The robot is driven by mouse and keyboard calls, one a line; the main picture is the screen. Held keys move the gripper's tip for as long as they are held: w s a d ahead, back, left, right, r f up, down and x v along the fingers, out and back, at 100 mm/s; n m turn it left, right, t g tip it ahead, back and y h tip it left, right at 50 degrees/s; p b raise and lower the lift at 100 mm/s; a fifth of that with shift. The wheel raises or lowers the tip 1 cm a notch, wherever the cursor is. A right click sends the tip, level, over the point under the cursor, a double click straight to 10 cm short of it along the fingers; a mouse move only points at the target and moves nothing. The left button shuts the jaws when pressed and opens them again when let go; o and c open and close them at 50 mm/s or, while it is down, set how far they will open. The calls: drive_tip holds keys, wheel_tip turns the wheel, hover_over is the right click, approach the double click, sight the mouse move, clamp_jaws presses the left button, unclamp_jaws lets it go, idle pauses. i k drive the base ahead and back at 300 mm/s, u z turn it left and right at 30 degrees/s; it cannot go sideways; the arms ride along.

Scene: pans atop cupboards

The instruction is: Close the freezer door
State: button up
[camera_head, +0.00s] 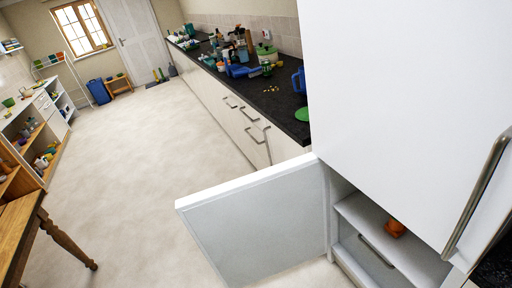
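The freezer door (262,228) is a flat white panel in the lower middle. It stands wide open, swung out to the left from its hinge side beside the counter end. The freezer compartment (372,215) shows to its right, with a shelf, an orange item (395,228) on it and a drawer front with a grey handle (376,250) below. The lower part of the door and compartment is cut off by the frame edge. My gripper is not in the picture, so its state and its place relative to the door cannot be seen.
Above the compartment is a closed white upper door (400,95) with a long metal handle (478,192). A dark counter (280,103) with many items runs back behind the freezer. A wooden table (20,230) stands at left. The pale floor (140,160) between is clear.

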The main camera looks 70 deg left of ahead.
sight(254, 227)
drive_tip(key=k, duration=0.7)
drive_tip(key=u, duration=2.75)
drive_tip(key=i, duration=4.1)
drive_tip(key=z, duration=0.3)
